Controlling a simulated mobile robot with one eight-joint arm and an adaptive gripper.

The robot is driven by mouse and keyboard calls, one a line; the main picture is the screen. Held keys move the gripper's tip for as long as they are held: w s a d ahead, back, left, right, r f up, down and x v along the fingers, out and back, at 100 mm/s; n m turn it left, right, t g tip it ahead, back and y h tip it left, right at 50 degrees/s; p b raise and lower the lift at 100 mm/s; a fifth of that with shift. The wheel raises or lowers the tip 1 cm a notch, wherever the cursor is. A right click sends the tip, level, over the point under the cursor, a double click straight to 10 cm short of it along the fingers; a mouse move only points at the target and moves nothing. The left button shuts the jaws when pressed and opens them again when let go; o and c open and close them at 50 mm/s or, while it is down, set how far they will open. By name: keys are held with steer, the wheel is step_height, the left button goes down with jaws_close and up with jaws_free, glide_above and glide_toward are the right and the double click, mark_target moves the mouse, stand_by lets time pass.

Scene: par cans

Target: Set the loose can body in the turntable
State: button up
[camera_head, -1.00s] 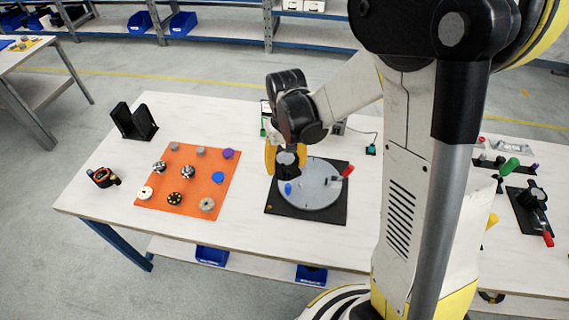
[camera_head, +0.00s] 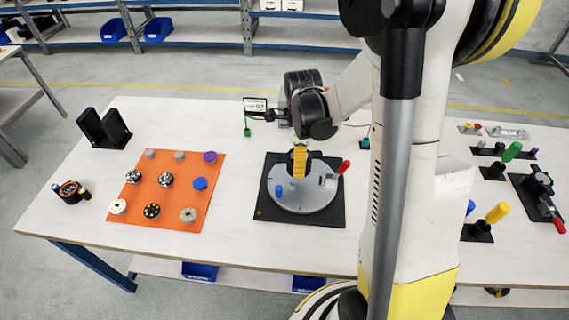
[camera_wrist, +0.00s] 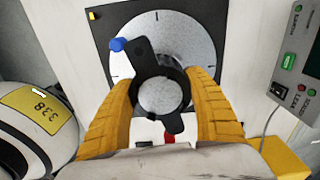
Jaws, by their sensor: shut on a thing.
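The turntable (camera_head: 300,200) is a grey disc on a black square base, and its disc also shows in the wrist view (camera_wrist: 197,42). My gripper (camera_head: 300,163) is over the disc's far part, its yellow fingers pointing down. In the wrist view my gripper (camera_wrist: 163,84) is shut on the black, ring-like can body (camera_wrist: 134,108), one finger on each side. Grey shows through the ring. A black arm with a blue knob (camera_wrist: 117,44) reaches toward the ring, and a red handle (camera_head: 343,167) is at the disc's right. I cannot tell whether the can body touches the disc.
An orange mat (camera_head: 190,217) with several small parts lies left of the turntable. A black-and-orange round part (camera_head: 70,190) and a black stand (camera_head: 103,128) are farther left. A small display (camera_head: 255,105) stands behind. Tools in black holders (camera_head: 492,170) are at the right.

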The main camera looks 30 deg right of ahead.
mark_target(302, 181)
steer(key=shift+s+d+f+m, duration=0.15)
steer(key=shift+d+m, duration=0.45)
steer(key=shift+m, duration=0.6)
steer(key=shift+d+f+m, duration=0.1)
steer(key=shift+d+m, duration=0.05)
steer(key=shift+m, duration=0.15)
steer(key=shift+f+b, duration=2.35)
steer(key=shift+f, duration=0.4)
steer(key=shift+f, duration=0.1)
steer(key=o, duration=1.1)
steer(key=o, duration=0.6)
